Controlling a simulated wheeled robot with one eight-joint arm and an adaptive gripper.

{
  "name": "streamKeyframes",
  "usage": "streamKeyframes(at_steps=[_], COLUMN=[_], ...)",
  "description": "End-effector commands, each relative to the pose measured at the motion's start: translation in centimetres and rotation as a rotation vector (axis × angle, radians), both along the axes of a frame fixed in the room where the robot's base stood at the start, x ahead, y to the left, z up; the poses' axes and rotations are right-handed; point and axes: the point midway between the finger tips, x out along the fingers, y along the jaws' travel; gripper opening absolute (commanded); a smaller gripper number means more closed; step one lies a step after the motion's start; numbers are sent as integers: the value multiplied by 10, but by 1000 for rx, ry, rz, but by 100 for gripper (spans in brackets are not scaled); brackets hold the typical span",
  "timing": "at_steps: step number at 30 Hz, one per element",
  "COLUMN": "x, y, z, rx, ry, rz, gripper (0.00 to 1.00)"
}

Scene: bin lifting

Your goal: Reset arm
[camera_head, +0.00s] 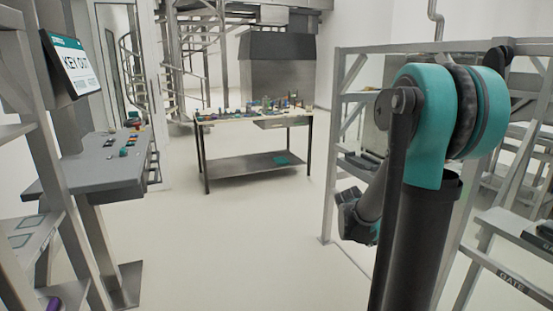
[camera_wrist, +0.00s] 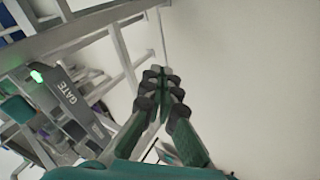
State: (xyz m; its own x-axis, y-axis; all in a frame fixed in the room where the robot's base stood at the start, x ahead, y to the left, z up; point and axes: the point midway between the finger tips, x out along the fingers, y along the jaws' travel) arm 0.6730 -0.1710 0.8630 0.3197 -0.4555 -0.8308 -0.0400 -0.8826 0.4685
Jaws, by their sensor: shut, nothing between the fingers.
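My gripper (camera_wrist: 158,90) shows in the wrist view with its dark fingers together and nothing between them. It hangs over bare pale floor, beside a grey metal frame with a panel marked GATE. In the head view my teal and black arm stands at the right, folded downward. The gripper itself cannot be made out clearly in the head view.
A metal rack (camera_head: 329,140) stands close behind and around my arm at the right. A GATE rail (camera_head: 510,278) is at the lower right. A control console (camera_head: 100,165) is at the left. A workbench (camera_head: 255,162) with small items stands farther back. The middle floor is clear.

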Motion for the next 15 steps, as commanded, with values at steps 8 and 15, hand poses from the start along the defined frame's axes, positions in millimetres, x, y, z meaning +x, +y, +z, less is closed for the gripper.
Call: streamKeyframes(at_steps=[8,15], x=[-92,-158], y=[63,110], z=[-9,-25], rx=[234,412], ry=[-18,-29], rz=[25,42], gripper=[0,0])
